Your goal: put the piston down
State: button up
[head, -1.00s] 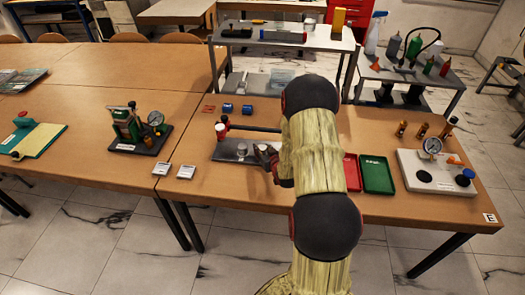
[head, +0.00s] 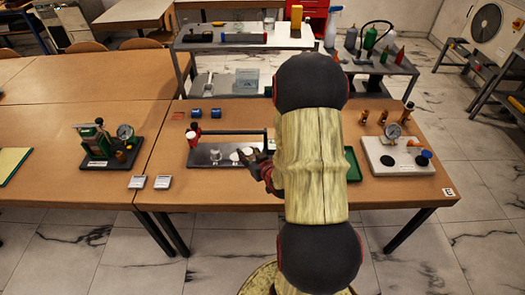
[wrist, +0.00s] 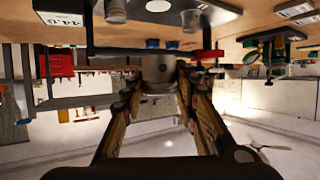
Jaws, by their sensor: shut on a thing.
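A grey cylindrical piston (wrist: 158,68) is between my gripper's fingers in the wrist view. My gripper (wrist: 157,92) is shut on it. In the head view my gripper (head: 256,157) is over the right part of a dark plate (head: 201,159) on the table. The piston's pale top (head: 248,150) shows at the fingertips; the fingers hide its lower part. I cannot tell whether the piston touches the plate. Other pale round pieces (head: 215,154) are on the plate to the left.
Two blue cylinders (head: 205,113) lie behind the plate. A gauge on a white base (head: 395,158) stands at the right, and a green pump with a gauge (head: 110,148) at the left. My arm partly hides a green tray (head: 352,165). Bare table lies in front of the plate.

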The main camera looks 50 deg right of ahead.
jog(key=s+d+m+g+h+b, duration=0.15)
jog(key=s+d+m+h, duration=0.25)
jog(key=s+d, duration=0.95)
jog(key=s+a+g, duration=0.1)
jog(key=s, duration=1.3)
jog(key=shift+n+t+y, duration=0.25)
jog(key=shift+n+y, duration=0.05)
jog(key=w+d+f+b, duration=0.2)
jog(key=d+f, duration=0.1)
jog(key=w+d+f+b, duration=0.2)
jog(key=w+d+f, duration=0.1)
jog(key=w+d+f+b, duration=0.2)
jog(key=d+f, duration=0.1)
jog(key=shift+w+d+f, duration=0.1)
jog(key=shift+w+f, duration=0.05)
jog(key=shift+w, duration=0.25)
jog(key=shift+w+d+f, duration=0.2)
jog(key=shift+d+f, duration=0.25)
jog(key=shift+f, duration=0.05)
jog(key=shift+w+d+f+b, duration=0.1)
jog(key=shift+d+f+b, duration=0.1)
jog(key=shift+f+b, duration=1.35)
